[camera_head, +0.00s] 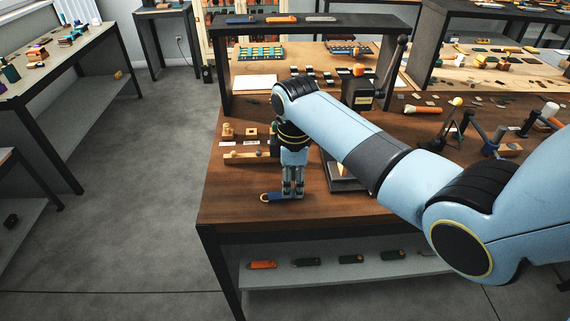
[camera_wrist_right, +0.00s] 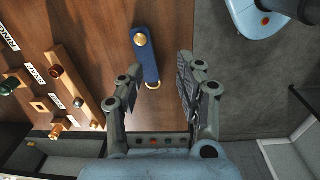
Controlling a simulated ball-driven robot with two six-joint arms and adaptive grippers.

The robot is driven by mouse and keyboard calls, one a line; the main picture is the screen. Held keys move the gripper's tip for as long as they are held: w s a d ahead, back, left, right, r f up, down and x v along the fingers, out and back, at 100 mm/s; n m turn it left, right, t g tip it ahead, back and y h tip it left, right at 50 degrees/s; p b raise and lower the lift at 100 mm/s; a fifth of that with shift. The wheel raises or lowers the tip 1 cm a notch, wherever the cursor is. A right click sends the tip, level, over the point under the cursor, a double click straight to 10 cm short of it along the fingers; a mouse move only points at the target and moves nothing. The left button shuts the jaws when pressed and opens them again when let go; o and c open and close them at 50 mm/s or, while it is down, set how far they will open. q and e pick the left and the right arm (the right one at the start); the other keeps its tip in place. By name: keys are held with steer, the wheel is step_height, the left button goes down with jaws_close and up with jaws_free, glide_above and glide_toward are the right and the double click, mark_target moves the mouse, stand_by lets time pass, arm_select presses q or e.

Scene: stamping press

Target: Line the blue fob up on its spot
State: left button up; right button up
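The blue fob (camera_head: 275,198) lies flat on the wooden bench top near its front left edge, with a brass ring at its left end. In the right wrist view the blue fob (camera_wrist_right: 147,62) shows a round brass stud at one end and the ring at the other. My right gripper (camera_head: 292,195) points down at the fob's right end. In the wrist view the right gripper (camera_wrist_right: 160,72) is open and empty, with the fob nearer its left finger. Whether the fingertips touch the bench is unclear. The fob's spot cannot be made out. My left gripper is out of view.
A wooden block with pegs (camera_wrist_right: 75,85) and printed labels stand left of the fob in the wrist view. The small black press (camera_head: 358,95) stands behind my right arm. A raised shelf (camera_head: 345,21) holds blue, orange and grey fobs. Open floor lies left of the bench.

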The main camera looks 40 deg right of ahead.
steer(key=shift+w+d+r+n+g, duration=0.1)
steer(key=shift+w+r+n+g, duration=0.15)
steer(key=shift+w, duration=0.4)
steer(key=shift+w+r+n+g, duration=0.15)
steer(key=shift+w+n, duration=0.2)
steer(key=shift+w, duration=0.4)
steer(key=shift+f, duration=0.2)
step_height(320, 180, down, 7)
steer(key=b, duration=0.6)
steer(key=shift+r+b, duration=0.15)
steer(key=shift+b, duration=0.15)
steer(key=shift+c, duration=0.3)
steer(key=shift+r, duration=0.2)
steer(key=shift+c, duration=1.1)
steer(key=c, duration=0.4)
arm_select(q)
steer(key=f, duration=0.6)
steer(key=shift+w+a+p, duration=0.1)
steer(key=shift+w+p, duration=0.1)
steer(key=shift+p, duration=0.1)
arm_select(e)
steer(key=shift+r, duration=0.1)
steer(key=shift+c, duration=0.2)
